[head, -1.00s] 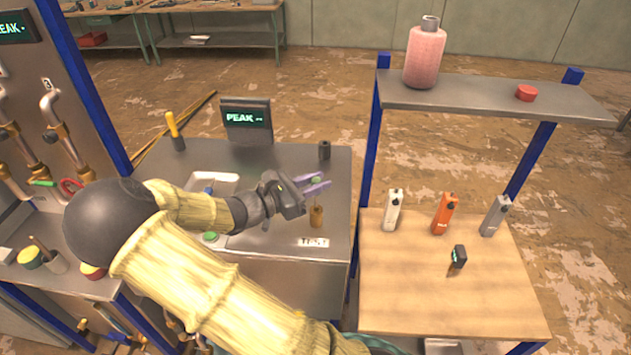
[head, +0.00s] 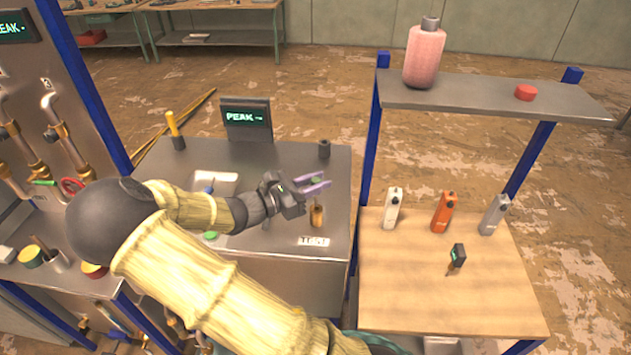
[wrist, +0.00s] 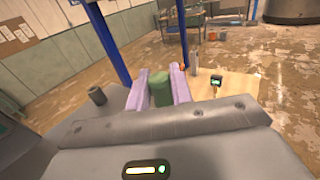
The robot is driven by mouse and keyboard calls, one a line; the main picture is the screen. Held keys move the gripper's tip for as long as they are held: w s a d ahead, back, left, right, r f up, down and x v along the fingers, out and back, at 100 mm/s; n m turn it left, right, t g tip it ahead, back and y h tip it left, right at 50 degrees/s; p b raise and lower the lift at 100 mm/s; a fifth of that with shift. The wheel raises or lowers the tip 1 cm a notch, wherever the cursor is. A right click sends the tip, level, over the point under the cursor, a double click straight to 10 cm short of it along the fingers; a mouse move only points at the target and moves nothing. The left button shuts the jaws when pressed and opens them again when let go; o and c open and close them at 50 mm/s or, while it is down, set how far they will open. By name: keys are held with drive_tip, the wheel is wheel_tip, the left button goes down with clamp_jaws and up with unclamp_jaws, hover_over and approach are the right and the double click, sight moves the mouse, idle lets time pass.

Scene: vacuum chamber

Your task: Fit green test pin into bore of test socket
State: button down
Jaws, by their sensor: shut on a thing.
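The green test pin (wrist: 160,88) is between the two lilac fingers of my gripper (wrist: 158,92) in the wrist view. My gripper (head: 315,183) is shut on it, and only a small green top of the pin (head: 316,181) shows in the head view. The gripper is over the right part of the grey bench. A brass-coloured cylinder (head: 317,216) stands just below it in the picture, by the TEST label (head: 314,241). A dark hollow cylinder (head: 324,149) stands farther back; it also shows in the wrist view (wrist: 97,95). Which cylinder is the test socket is unclear. The pin's lower end is hidden.
A PEAK display (head: 246,118) and a yellow-handled tool (head: 174,130) stand at the back of the bench. A wooden table (head: 400,290) at right holds several upright devices, under a shelf (head: 480,95) with a pink bottle (head: 425,55). Bench around the fingers is mostly clear.

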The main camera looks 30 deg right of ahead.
sight(315, 206)
drive_tip(key=shift+f+b, duration=1.2)
drive_tip(key=shift+f, duration=1.2)
drive_tip(key=shift+f, duration=0.1)
drive_tip(key=shift+f, duration=0.4)
drive_tip(key=c, duration=1.2)
unclamp_jaws()
drive_tip(key=shift+o, duration=0.2)
drive_tip(key=a+b, duration=0.1)
drive_tip(key=a, duration=0.4)
drive_tip(key=a+b, duration=0.2)
drive_tip(key=a, duration=0.4)
drive_tip(key=a+b, duration=0.2)
drive_tip(key=a, duration=0.4)
drive_tip(key=shift+s+a, duration=0.25)
drive_tip(key=shift+s, duration=0.1)
drive_tip(key=shift+r, duration=0.1)
